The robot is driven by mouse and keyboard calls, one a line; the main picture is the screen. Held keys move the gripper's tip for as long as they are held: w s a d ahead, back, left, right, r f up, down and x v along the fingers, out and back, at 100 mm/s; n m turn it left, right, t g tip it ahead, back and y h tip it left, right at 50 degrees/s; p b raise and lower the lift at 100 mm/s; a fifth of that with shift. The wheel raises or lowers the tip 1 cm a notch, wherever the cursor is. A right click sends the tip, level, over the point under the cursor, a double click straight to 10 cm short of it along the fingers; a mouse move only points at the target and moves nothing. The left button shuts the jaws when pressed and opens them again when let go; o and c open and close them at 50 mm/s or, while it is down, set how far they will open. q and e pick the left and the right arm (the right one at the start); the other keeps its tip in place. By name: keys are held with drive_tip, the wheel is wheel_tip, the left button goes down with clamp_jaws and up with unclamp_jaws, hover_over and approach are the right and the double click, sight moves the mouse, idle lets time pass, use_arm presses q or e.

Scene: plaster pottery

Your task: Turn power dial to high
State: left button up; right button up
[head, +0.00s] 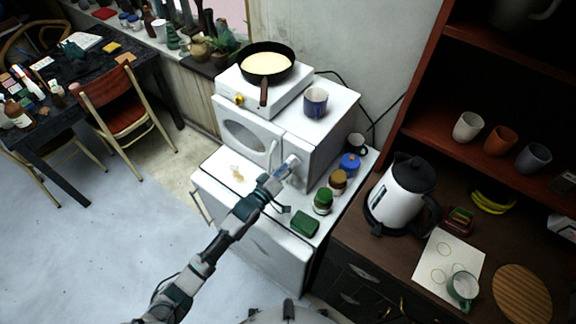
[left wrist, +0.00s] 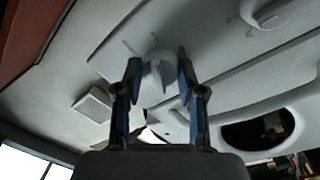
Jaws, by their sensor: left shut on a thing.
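A white microwave (head: 335,132) stands on a low white cabinet. My left gripper (head: 292,163) reaches the right part of its front, and the gripper and arm hide the dial there from the head view. In the left wrist view, a white round dial (left wrist: 158,76) with a raised grip sits between the two fingers of my left gripper (left wrist: 160,62), which is shut on it. A second white dial (left wrist: 274,12) is apart from the fingers at the upper right, with faint marks beside it. I cannot read which dial is for power or its setting. My right gripper is not in view.
On the microwave stand a hot plate (head: 252,92) with a pan (head: 267,64) and a blue mug (head: 316,101). Several jars, including a green-lidded one (head: 323,201), and a green box (head: 305,224) stand close right of my arm. A kettle (head: 400,193) is farther right.

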use_arm(q)
drive_tip(key=shift+f+m+g+p, duration=0.2)
drive_tip(key=shift+m+p, duration=0.2)
drive_tip(key=shift+m, duration=1.65)
drive_tip(key=shift+f+m+g+p, duration=0.2)
drive_tip(key=shift+m+p, duration=0.25)
drive_tip(key=shift+m, duration=1.55)
drive_tip(key=shift+f+m+g+p, duration=0.2)
drive_tip(key=shift+m+p, duration=0.2)
drive_tip(key=shift+m, duration=1.65)
drive_tip(key=o, duration=1.1)
drive_tip(key=shift+o, duration=0.2)
drive_tip(key=shift+w+r, duration=0.15)
drive_tip(key=shift+r, duration=0.05)
drive_tip(key=shift+r, duration=0.1)
